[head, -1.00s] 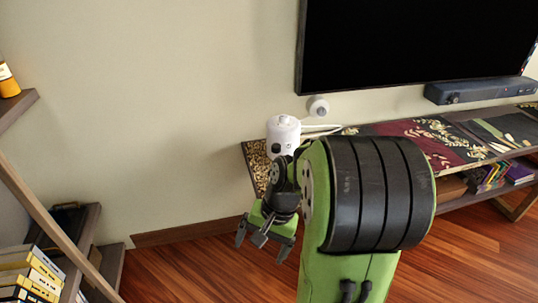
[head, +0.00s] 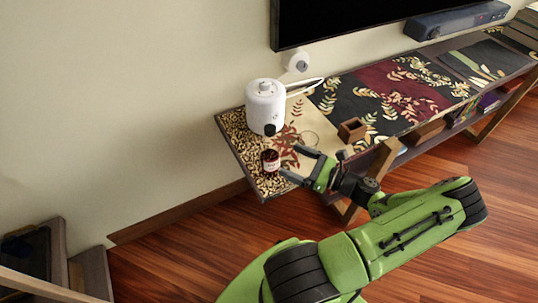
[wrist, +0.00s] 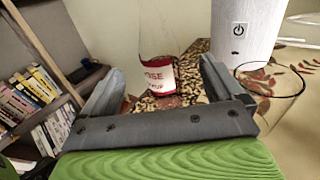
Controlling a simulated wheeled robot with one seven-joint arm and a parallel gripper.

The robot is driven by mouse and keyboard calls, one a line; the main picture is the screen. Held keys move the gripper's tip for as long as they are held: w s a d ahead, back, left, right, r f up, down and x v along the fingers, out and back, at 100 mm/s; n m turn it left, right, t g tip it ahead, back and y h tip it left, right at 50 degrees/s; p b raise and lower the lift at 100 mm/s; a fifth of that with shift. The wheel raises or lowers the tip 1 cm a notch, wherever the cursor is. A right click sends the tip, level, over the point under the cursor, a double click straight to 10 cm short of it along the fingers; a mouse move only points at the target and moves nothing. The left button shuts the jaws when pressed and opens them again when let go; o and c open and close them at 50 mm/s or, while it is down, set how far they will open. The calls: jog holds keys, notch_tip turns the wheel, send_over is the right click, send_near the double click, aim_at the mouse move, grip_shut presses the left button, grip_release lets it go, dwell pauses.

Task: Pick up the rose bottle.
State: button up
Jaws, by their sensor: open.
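The rose bottle (head: 270,161) is a small dark red bottle with a white label, standing upright near the left end of the low shelf's top. In the wrist view the bottle (wrist: 157,78) shows its red and white label and a clear upper part, ahead of my gripper and between the lines of its two fingers. My gripper (head: 297,164) is open and empty, just right of the bottle, with its fingers pointing toward it. In the wrist view my gripper (wrist: 160,88) has its fingers spread to either side. I cannot tell whether a finger touches the bottle.
A white appliance (head: 265,106) stands behind the bottle. A clear round glass item (head: 308,138) and a small brown wooden box (head: 351,130) are to the right on the patterned shelf top (head: 228,122). A bookshelf (head: 88,272) stands at lower left.

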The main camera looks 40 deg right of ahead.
aim_at(264, 149)
jog(key=b+x, duration=0.2)
jog(key=x, duration=0.8)
jog(key=shift+w+a, duration=0.15)
jog(key=shift+c, duration=0.3)
